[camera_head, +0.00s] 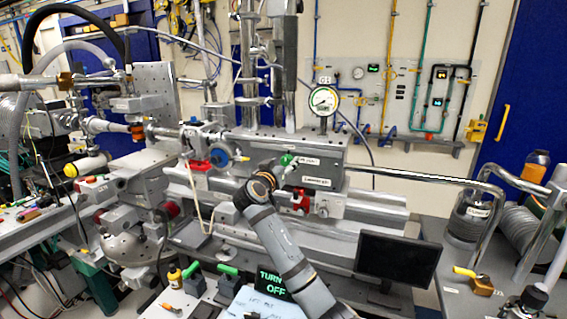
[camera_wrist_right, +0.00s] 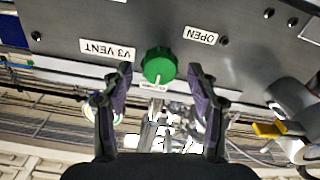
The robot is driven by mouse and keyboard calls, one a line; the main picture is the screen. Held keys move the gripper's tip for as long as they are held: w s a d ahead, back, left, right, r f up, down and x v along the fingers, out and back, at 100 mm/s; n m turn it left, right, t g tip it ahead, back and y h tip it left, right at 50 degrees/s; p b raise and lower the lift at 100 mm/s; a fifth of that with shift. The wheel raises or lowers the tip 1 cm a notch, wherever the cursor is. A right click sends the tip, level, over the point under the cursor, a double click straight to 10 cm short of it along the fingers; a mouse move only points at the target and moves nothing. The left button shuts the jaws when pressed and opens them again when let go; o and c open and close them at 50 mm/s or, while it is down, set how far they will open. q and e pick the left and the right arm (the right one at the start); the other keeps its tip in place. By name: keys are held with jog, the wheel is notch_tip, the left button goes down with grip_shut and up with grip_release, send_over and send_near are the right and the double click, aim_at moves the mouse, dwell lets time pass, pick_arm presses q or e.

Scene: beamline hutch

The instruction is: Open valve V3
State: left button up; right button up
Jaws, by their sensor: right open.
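The V3 valve knob is round and green, with a pale pointer line, in the right wrist view (camera_wrist_right: 159,66). It sits on a grey panel (camera_wrist_right: 240,22) between a "V3 VENT" label (camera_wrist_right: 106,49) and an "OPEN" label (camera_wrist_right: 200,35); the wrist picture appears upside down. In the head view the green knob (camera_head: 288,159) is small, on the grey beamline box. My right gripper (camera_wrist_right: 160,72) is open, its two dark fingers on either side of the knob, with gaps showing. In the head view my right gripper (camera_head: 279,172) is small, just below the knob. My left gripper is not seen.
A steel pipe (camera_head: 420,177) runs right from the box. A round gauge (camera_head: 323,100) stands above it. A dark monitor (camera_head: 397,258) and a "TURN OFF" sign (camera_head: 272,281) are in front.

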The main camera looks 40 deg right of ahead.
jog(key=c, duration=1.2)
jog(key=shift+o, duration=0.2)
